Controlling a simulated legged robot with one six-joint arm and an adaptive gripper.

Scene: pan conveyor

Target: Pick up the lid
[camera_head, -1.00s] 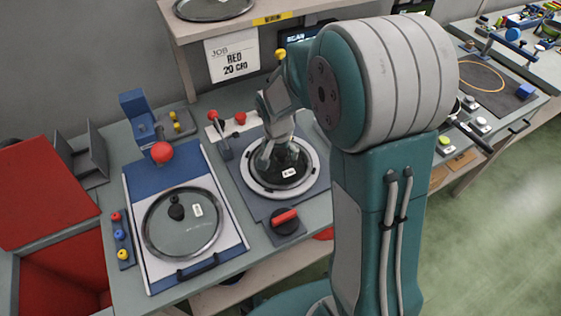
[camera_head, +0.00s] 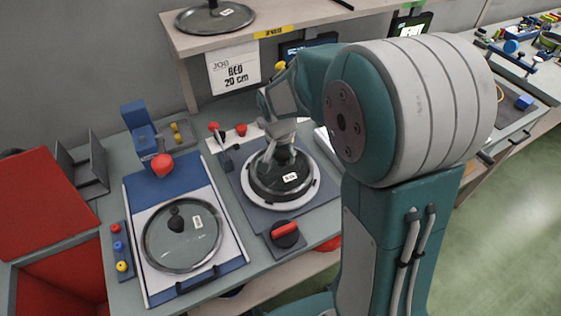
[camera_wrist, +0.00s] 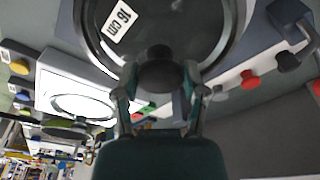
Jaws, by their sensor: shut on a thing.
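A round glass lid with a dark rim (camera_head: 272,187) and a small white label is at the middle station in the head view. It also fills the top of the wrist view (camera_wrist: 200,25), where its label reads "16 cm". My gripper (camera_head: 282,157) comes down on it from above. In the wrist view the fingers stand on both sides of the lid's dark round knob (camera_wrist: 158,72) and are shut on it. The lid is over a white ring (camera_head: 313,196); I cannot tell how far above it. My fingers partly hide the knob in the head view.
A second glass lid (camera_head: 185,243) lies on a blue and white board at the left. A third lid (camera_head: 215,18) is on the shelf above. A red-handled knob (camera_head: 285,232) and a red ball lever (camera_head: 162,163) stand near. A red bin (camera_head: 45,205) is far left.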

